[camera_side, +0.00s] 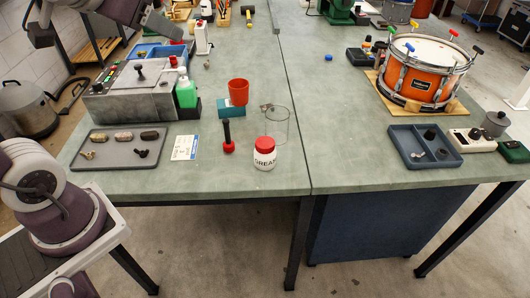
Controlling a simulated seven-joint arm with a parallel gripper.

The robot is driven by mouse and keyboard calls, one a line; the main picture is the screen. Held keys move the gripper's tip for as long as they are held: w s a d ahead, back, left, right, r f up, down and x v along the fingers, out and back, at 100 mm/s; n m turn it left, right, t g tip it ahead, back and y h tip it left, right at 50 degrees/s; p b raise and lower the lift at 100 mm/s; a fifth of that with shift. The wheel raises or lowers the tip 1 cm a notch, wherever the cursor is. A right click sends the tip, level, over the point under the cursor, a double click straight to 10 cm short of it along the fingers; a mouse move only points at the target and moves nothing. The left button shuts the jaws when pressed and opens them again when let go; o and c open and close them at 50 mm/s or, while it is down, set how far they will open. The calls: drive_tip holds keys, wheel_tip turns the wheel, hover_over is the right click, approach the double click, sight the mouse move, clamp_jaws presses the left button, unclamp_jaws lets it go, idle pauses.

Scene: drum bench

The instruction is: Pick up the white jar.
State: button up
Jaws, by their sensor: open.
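The white jar (265,158) stands upright near the front edge of the bench, left of the seam. It has a red lid and dark lettering, partly readable as "CREAM". My gripper (112,24) is at the top left, cut by the frame edge, high and far from the jar. It is open, and I see nothing held in it. Its fingertips are hard to make out.
A red cup (238,92) on a teal box stands behind the jar, with a green bottle (186,92) to its left. A grey tray (122,150) of small parts lies at left. A blue-grey tray (452,160) and an orange drum (422,80) are at right. Bench right of the jar is clear.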

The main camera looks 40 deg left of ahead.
drive_tip(key=w+a+r+m+t, duration=0.1)
drive_tip(key=w+r+t, duration=0.15)
drive_tip(key=w, duration=0.45)
drive_tip(key=m+h, duration=0.6)
drive_tip(key=h, duration=0.4)
hover_over(272, 146)
drive_tip(key=s+a, duration=0.4)
wheel_tip(272, 146, down, 8)
drive_tip(key=f, duration=2.6)
drive_tip(key=shift+w+a, duration=0.15)
drive_tip(key=shift+w, duration=0.1)
drive_tip(key=x, duration=0.6)
drive_tip(key=shift+w+d+f, duration=0.1)
drive_tip(key=shift+d, duration=0.1)
drive_tip(key=shift+w+d+f, duration=0.15)
drive_tip(key=shift+w, duration=0.25)
clamp_jaws()
